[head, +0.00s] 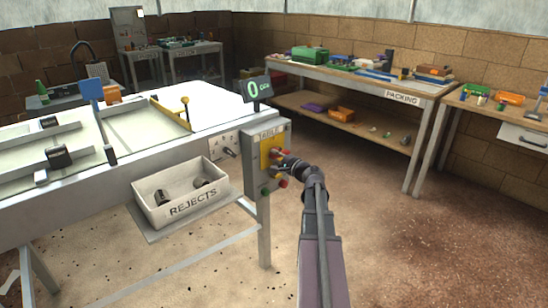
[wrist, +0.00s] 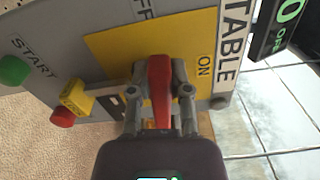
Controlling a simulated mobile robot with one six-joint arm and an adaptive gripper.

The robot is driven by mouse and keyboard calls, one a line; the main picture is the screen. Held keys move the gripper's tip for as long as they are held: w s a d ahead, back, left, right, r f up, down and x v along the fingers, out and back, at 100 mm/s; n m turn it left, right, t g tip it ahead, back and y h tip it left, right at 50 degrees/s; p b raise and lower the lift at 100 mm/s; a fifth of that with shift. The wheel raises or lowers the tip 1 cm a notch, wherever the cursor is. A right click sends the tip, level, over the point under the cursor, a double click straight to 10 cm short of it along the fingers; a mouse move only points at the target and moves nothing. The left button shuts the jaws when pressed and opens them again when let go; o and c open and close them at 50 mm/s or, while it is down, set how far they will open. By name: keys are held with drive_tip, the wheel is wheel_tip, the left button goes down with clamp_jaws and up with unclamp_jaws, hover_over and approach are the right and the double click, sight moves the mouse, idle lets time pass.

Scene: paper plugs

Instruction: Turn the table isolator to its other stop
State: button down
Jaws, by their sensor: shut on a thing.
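The table isolator is a red handle (wrist: 160,85) on a yellow plate (wrist: 112,45), under the TABLE label (wrist: 232,40). My gripper (wrist: 160,95) is shut on the red handle, one finger on each side of it. In the wrist view the handle lies up and down the picture. The ON mark (wrist: 203,68) is to its right, and a partly cut-off OFF label (wrist: 145,10) is at the top edge. The handle's length does not point at ON. In the head view my gripper (head: 283,160) reaches the yellow plate (head: 265,150) and hides most of the handle.
A green START button (wrist: 14,70), a red button (wrist: 62,117) and a yellow block (wrist: 76,97) sit beside the isolator. A display (head: 253,88) reading 0 stands above. The REJECTS bin (head: 180,195) hangs to the left. Floor is clear toward the PACKING bench (head: 350,80).

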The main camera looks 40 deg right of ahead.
drive_tip(key=shift+a+f+n, duration=0.1)
drive_tip(key=shift+f+n, duration=0.15)
drive_tip(key=shift+n, duration=0.75)
drive_tip(key=c, duration=0.6)
unclamp_jaws()
drive_tip(key=shift+o, duration=0.2)
drive_tip(key=shift+s, duration=0.1)
drive_tip(key=s+d, duration=0.1)
drive_tip(key=s, duration=1.1)
